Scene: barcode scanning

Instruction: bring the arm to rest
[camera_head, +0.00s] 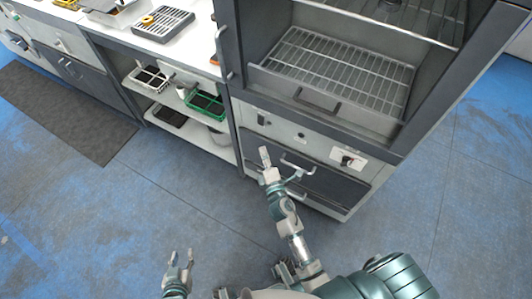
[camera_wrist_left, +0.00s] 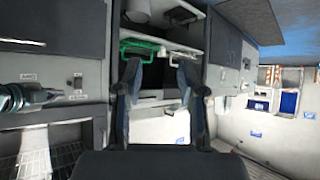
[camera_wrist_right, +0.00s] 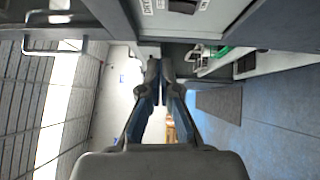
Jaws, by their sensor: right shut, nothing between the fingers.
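My left gripper (camera_head: 180,260) is low at the bottom of the head view, over the blue floor, with its fingers apart. In the left wrist view the fingers of my left gripper (camera_wrist_left: 160,75) are spread with nothing between them. My right gripper (camera_head: 265,158) is raised in front of the fume cupboard's lower front, by a drawer handle. I cannot tell whether it touches the handle. In the right wrist view my right gripper (camera_wrist_right: 160,70) has its fingertips together and holds nothing.
The fume cupboard (camera_head: 300,135) stands open with a wire rack (camera_head: 340,72) inside. Left of it, a white bench (camera_head: 195,50) carries a grey rack (camera_head: 163,24). Shelves below hold a green basket (camera_head: 205,104). A dark mat (camera_head: 60,110) lies on the floor. Open floor lies at left.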

